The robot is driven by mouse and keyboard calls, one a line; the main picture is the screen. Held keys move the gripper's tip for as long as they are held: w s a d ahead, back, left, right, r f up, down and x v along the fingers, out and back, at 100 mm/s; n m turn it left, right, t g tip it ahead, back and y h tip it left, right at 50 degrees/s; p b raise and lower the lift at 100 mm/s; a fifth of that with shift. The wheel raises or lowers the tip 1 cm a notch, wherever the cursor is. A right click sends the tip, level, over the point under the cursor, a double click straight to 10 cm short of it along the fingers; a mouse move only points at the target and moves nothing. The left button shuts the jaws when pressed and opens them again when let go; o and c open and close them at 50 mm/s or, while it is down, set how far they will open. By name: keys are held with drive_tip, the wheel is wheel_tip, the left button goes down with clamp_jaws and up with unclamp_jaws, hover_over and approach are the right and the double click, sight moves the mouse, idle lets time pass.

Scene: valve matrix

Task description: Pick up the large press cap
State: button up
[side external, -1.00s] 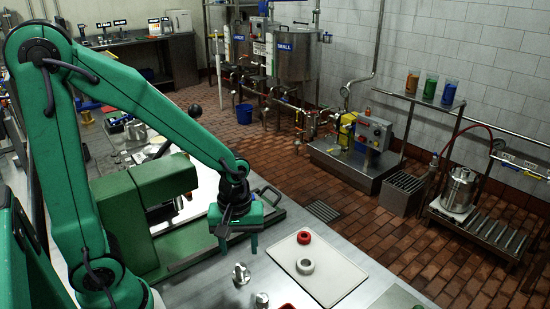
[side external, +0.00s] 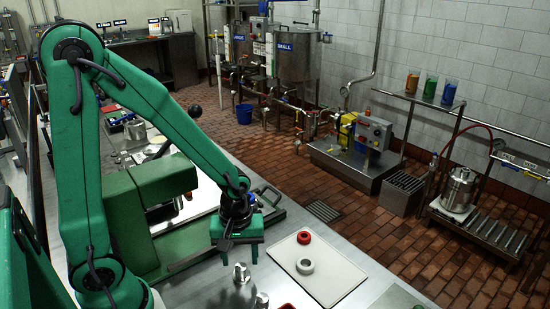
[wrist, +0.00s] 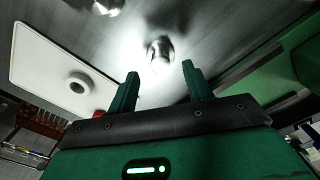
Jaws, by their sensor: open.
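Two shiny metal knob-like pieces stand on the steel table, and no label shows which is the large press cap. The bigger-looking metal piece (side external: 241,274) is just below my gripper (side external: 241,256) in the side view. In the wrist view this metal piece (wrist: 159,53) lies ahead, in line with the gap between the fingertips of my gripper (wrist: 160,72). My gripper is open and empty, fingers pointing down, apart from the piece. The second metal piece (side external: 262,301) stands nearer the camera and shows partly at the top of the wrist view (wrist: 105,5).
A white tray (side external: 342,279) to the right holds a white ring (side external: 305,266) and a red ring (side external: 304,238). A red part (side external: 287,306) sits at the bottom edge. A green machine (side external: 150,207) stands left of my gripper. The table between gripper and tray is clear.

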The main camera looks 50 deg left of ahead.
sight(241, 267)
drive_tip(key=shift+f, duration=2.15)
drive_tip(key=c, duration=0.8)
drive_tip(key=shift+r, duration=0.15)
drive_tip(key=shift+r, duration=1.65)
drive_tip(key=s+d+r, duration=0.2)
drive_tip(key=d, duration=0.1)
drive_tip(key=s+d+r, duration=0.2)
drive_tip(key=d+r, duration=0.1)
drive_tip(key=s+d+r, duration=0.2)
drive_tip(key=d, duration=0.1)
drive_tip(key=shift+s+d+r, duration=0.2)
drive_tip(key=shift+s, duration=0.15)
drive_tip(key=shift+w, duration=0.1)
